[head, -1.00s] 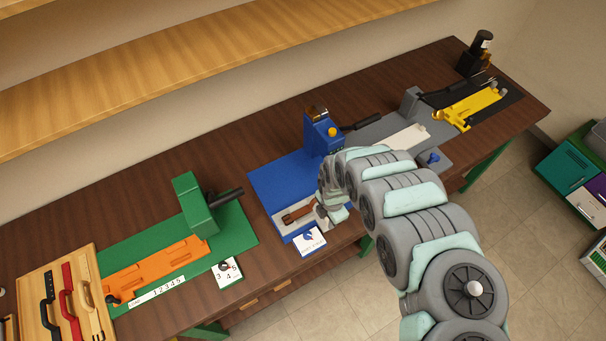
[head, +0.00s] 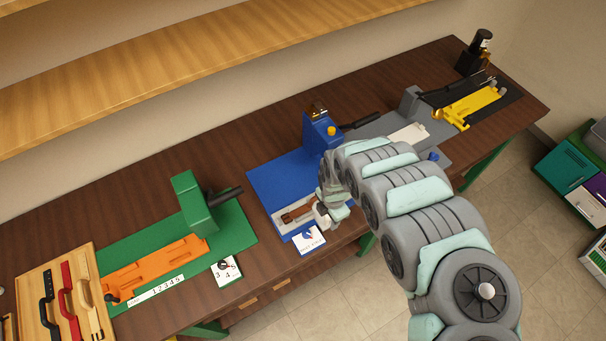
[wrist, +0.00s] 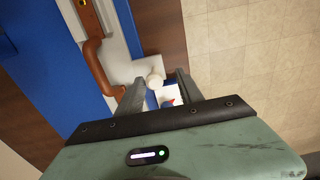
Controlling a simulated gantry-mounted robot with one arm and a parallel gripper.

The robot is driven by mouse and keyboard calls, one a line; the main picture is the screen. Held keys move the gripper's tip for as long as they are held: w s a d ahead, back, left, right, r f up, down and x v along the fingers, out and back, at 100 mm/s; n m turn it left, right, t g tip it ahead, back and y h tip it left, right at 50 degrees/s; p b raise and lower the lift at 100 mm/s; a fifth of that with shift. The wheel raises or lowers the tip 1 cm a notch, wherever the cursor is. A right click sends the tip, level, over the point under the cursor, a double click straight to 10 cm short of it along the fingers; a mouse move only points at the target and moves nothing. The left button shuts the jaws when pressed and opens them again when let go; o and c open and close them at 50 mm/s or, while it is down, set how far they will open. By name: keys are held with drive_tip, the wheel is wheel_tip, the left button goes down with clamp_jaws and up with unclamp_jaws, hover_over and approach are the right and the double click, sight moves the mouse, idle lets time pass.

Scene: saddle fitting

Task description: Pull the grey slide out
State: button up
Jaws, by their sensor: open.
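The grey slide (head: 280,221) lies in the front part of the blue station (head: 275,178). A brown handle-shaped part (head: 299,212) lies on it. In the wrist view the pale slide (wrist: 120,64) runs beside the blue plate, with the brown part (wrist: 98,66) along it. In the head view my wrist hides part of the slide's right end.
A white card (head: 309,240) stands at the station's front edge, close to my gripper. The blue post (head: 319,134) rises behind. A green station (head: 193,205) with an orange slide is to the left, a grey one (head: 375,131) to the right. Open floor lies in front.

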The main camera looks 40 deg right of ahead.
drive_tip(key=shift+d+r, duration=0.1)
drive_tip(key=shift+r, duration=1.8)
drive_tip(key=shift+s+r, duration=0.1)
